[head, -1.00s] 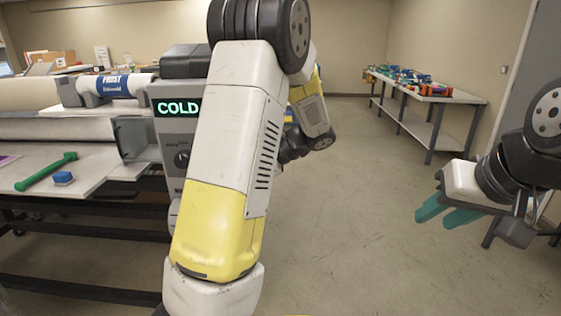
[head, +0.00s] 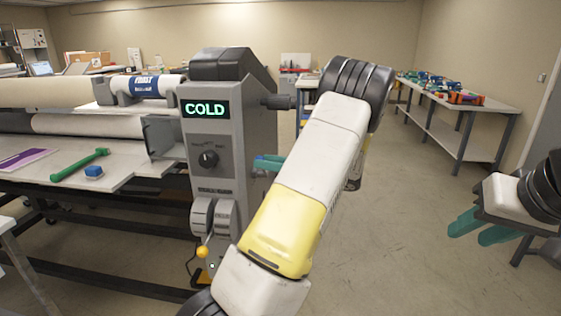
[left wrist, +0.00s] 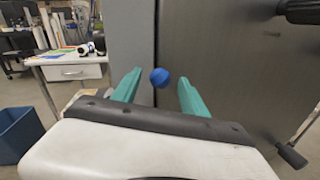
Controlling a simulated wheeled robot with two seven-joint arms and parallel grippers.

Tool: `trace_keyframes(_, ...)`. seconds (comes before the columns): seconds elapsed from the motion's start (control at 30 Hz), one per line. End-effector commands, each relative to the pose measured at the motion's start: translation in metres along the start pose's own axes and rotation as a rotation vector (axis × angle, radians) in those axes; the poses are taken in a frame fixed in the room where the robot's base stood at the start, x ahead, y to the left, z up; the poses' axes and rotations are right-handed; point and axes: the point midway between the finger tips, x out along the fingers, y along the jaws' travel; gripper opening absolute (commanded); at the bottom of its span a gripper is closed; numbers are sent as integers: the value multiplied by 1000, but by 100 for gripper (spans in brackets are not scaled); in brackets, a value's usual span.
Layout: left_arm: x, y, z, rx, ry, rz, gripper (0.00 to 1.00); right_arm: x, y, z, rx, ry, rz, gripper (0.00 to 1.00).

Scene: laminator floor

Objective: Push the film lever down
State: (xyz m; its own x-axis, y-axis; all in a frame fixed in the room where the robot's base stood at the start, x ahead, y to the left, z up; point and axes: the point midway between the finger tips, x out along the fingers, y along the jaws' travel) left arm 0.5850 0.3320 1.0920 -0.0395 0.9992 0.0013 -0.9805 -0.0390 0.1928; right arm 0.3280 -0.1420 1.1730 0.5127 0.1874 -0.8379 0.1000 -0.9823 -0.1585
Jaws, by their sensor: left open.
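The laminator's grey end housing (head: 225,150) stands at centre left in the head view, with a green COLD display. A yellow-knobbed lever (head: 203,252) sits low on its front. In the left wrist view a blue ball knob (left wrist: 159,77) shows between my left gripper's fingers, beside the grey housing side (left wrist: 215,60). I cannot tell which of these is the film lever. My left gripper (head: 268,162) is open; its teal fingertips show beside the housing's right side, partly hidden by my arm. It also shows in the left wrist view (left wrist: 160,82). My right gripper (head: 468,230) is open and empty.
A green tool (head: 80,166) and a blue block (head: 93,171) lie on the laminator's table. A dark handle (head: 279,102) juts from the housing's right side. A long bench (head: 465,117) stands at the back right. The floor between is clear.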

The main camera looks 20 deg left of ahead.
Motion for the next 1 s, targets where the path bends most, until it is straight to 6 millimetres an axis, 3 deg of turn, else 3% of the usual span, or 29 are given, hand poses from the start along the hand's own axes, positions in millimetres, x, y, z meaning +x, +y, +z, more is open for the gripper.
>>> trace_keyframes(0.2,23,0,0,0,1,0,52,0,0,0,0,0,0,36)
trace_keyframes(0.5,26,0,0,-1,1,-1,52,0,0,0,0,0,0,36)
trace_keyframes(0.77,26,0,0,0,1,0,2,0,0,0,0,0,0,36)
trace_keyframes(1.0,26,1,-1,2,2,1,0,0,0,0,0,0,0,36)
